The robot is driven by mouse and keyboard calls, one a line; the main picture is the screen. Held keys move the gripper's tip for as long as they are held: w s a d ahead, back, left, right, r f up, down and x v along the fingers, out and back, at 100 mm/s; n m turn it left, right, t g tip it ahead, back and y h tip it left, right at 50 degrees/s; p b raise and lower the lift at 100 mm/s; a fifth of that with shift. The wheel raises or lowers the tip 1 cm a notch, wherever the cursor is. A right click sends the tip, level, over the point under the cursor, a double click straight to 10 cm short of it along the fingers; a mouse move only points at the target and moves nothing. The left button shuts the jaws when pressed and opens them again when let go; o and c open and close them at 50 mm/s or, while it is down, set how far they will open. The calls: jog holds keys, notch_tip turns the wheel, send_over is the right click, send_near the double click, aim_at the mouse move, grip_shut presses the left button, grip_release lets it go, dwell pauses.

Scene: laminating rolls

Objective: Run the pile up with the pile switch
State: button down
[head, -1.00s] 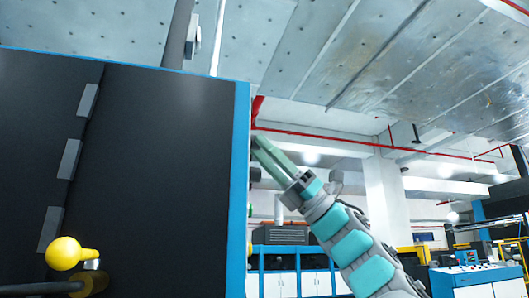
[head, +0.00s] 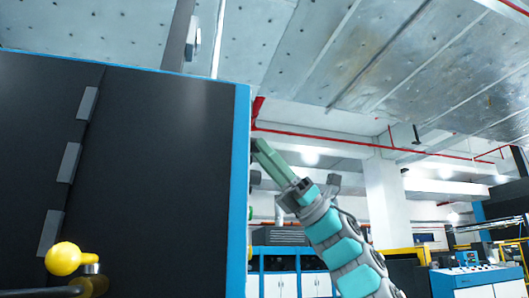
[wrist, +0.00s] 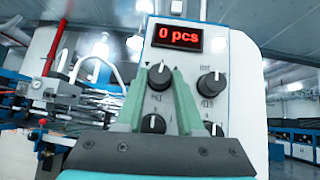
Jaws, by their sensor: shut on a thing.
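In the wrist view a white control panel (wrist: 190,62) carries several black round knobs, with small labels too blurred to read surely. My gripper (wrist: 161,72) has its two green fingers on either side of the upper-left knob (wrist: 160,79) and is shut on it. I cannot tell from the label whether this knob is the pile switch. A red display (wrist: 180,38) above it reads "0 pcs". In the head view my gripper (head: 257,146) reaches behind the blue edge of a dark cabinet, which hides the panel.
An upper-right knob (wrist: 211,84) and a lower-left knob (wrist: 153,124) sit close to my fingers. In the head view the dark cabinet (head: 160,170) fills the left, with a yellow ball handle (head: 64,259) low down. Blue and white machines (head: 470,278) stand at the right.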

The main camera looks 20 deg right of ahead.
jog(key=shift+w+r+n+g+p, duration=0.1)
jog(key=shift+w+n+g+p, duration=0.1)
jog(key=shift+n+g+p, duration=0.45)
jog(key=shift+s+f+n+g+h, duration=0.1)
jog(key=shift+f+n+g+h, duration=0.2)
jog(key=shift+n+g, duration=0.2)
dwell(0.6)
jog(key=c, duration=0.5)
grip_release()
jog(key=shift+r, duration=0.1)
jog(key=shift+c, duration=0.2)
jog(key=b+v, duration=0.1)
jog(key=v, duration=0.6)
jog(key=shift+d+f+b, duration=0.25)
jog(key=shift+f+b, duration=0.05)
jog(key=shift+b, duration=0.05)
